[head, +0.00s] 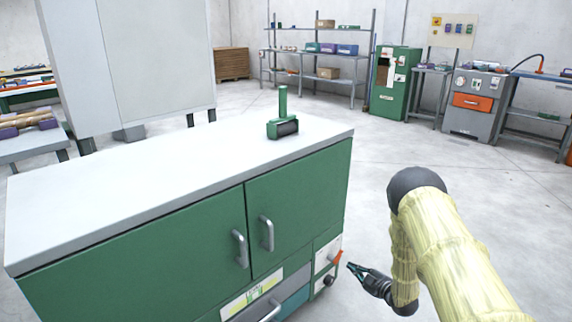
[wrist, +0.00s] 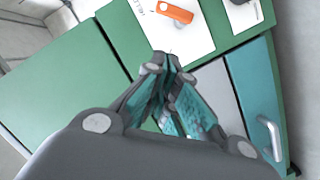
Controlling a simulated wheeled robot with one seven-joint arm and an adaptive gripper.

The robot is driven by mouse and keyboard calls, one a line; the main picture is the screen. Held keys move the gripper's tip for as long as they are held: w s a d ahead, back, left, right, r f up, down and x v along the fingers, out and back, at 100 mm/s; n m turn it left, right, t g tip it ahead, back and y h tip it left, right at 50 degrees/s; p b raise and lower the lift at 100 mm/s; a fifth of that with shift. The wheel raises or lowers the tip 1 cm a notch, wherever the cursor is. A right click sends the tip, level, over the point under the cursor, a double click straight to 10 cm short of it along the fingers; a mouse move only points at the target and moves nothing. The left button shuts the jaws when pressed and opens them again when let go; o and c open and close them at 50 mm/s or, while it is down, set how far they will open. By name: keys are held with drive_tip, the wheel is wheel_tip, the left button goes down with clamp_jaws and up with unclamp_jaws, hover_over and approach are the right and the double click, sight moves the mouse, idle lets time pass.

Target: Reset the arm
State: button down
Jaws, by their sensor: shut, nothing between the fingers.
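My gripper (head: 354,268) is at the end of my arm, low in front of the right end of the green cabinet (head: 150,240). Its fingers are shut and empty. In the wrist view my gripper (wrist: 166,58) points at the cabinet front, with its fingertips just below an orange handle (wrist: 175,13) on a white panel (wrist: 165,30). The orange handle also shows in the head view (head: 337,256), just left of the fingertips. I cannot tell whether the fingertips touch the panel. My arm comes in from the lower right, covered in a pale yellow sleeve.
A green tool with an upright handle (head: 283,118) stands on the grey cabinet top (head: 130,175). A black knob (head: 328,280) sits below the orange handle. Shelving (head: 318,52), a green machine (head: 394,85) and a grey machine (head: 473,112) stand at the back. The floor (head: 400,155) right of the cabinet is clear.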

drive_tip(key=s+a+f+m+g+h, duration=0.2)
drive_tip(key=s+f+m, duration=0.15)
drive_tip(key=s, duration=0.55)
drive_tip(key=s+a+f+m+g+h, duration=0.25)
drive_tip(key=s+f, duration=0.25)
drive_tip(key=s, duration=0.5)
drive_tip(key=s+a+f+m+g+h, duration=0.1)
drive_tip(key=s+a+f+m+g, duration=0.2)
drive_tip(key=s, duration=0.6)
drive_tip(key=s+a+r+m+g, duration=0.1)
drive_tip(key=s+m+g, duration=0.1)
drive_tip(key=s, duration=0.7)
drive_tip(key=s+a+r+m+g+h, duration=0.1)
drive_tip(key=s+m+g, duration=0.15)
drive_tip(key=s, duration=0.75)
drive_tip(key=s+a+r+m+g, duration=0.1)
drive_tip(key=s+a+m+g, duration=0.1)
drive_tip(key=s, duration=0.7)
wheel_tip(320, 180, up, 27)
drive_tip(key=p, duration=2.7)
drive_tip(key=shift+w+d, duration=0.2)
drive_tip(key=shift+d, duration=0.05)
drive_tip(key=shift+n+h, duration=0.25)
